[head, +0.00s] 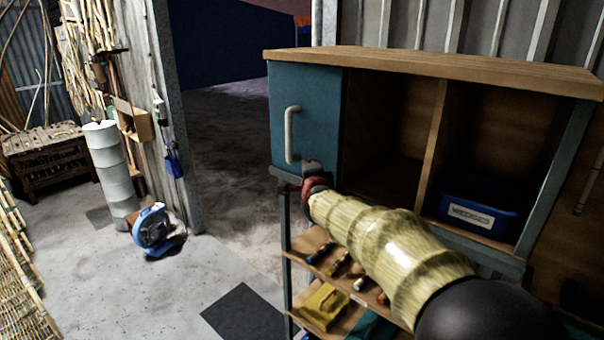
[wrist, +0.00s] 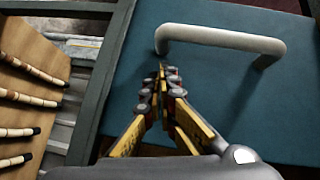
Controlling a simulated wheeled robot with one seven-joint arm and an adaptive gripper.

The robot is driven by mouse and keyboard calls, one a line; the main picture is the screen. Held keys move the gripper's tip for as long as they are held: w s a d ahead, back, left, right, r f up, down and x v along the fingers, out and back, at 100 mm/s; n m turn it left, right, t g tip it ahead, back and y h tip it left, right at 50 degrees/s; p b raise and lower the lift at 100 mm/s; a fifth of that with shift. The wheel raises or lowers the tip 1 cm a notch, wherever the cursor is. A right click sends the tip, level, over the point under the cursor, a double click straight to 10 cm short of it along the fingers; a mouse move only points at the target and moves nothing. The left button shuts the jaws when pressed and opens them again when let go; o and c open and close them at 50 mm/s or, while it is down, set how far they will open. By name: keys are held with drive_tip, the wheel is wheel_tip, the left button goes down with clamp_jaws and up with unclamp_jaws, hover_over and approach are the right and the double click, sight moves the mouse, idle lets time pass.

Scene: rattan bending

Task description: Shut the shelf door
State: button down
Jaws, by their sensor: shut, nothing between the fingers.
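The shelf door (head: 318,115) is a teal panel at the left end of the wood-topped shelf (head: 430,62). It leaves two compartments beside it open to view. Its pale bar handle (head: 290,135) stands upright near the panel's left edge; in the wrist view the handle (wrist: 225,38) runs across the top of the teal door (wrist: 200,75). My gripper (head: 312,167) is shut and empty, just below and right of the handle in the head view. In the wrist view my gripper's tips (wrist: 162,72) point at one end of the handle; I cannot tell whether they touch.
A blue bin (head: 480,214) sits in the right compartment. Lower racks hold tools and a yellow box (head: 323,304). A blue fan (head: 153,228) and a white drum stack (head: 111,170) stand at left. The floor between fan and shelf is mostly clear.

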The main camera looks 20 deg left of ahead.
drive_tip(key=d+b+v, duration=0.1)
drive_tip(key=b+v, duration=0.1)
drive_tip(key=v, duration=0.8)
drive_tip(key=s+a+f+n+g, duration=0.35)
drive_tip(key=s+f+n, duration=0.25)
drive_tip(key=f, duration=0.4)
drive_tip(key=s+d+f+n+g+b, duration=0.2)
drive_tip(key=s+d+f+n+g, duration=0.2)
drive_tip(key=s+d+f, duration=0.3)
drive_tip(key=s+d+f+h+b, duration=0.2)
drive_tip(key=s+d+f+b, duration=0.4)
drive_tip(key=s+d, duration=0.3)
drive_tip(key=s+d+f+n+g+h+b, duration=0.1)
drive_tip(key=s+d+f+b, duration=0.6)
drive_tip(key=d, duration=1)
drive_tip(key=s+d+f+h+b, duration=0.4)
drive_tip(key=s+d+f+b, duration=0.3)
drive_tip(key=s+d+f, duration=0.3)
drive_tip(key=d, duration=0.3)
drive_tip(key=shift+s+g, duration=0.35)
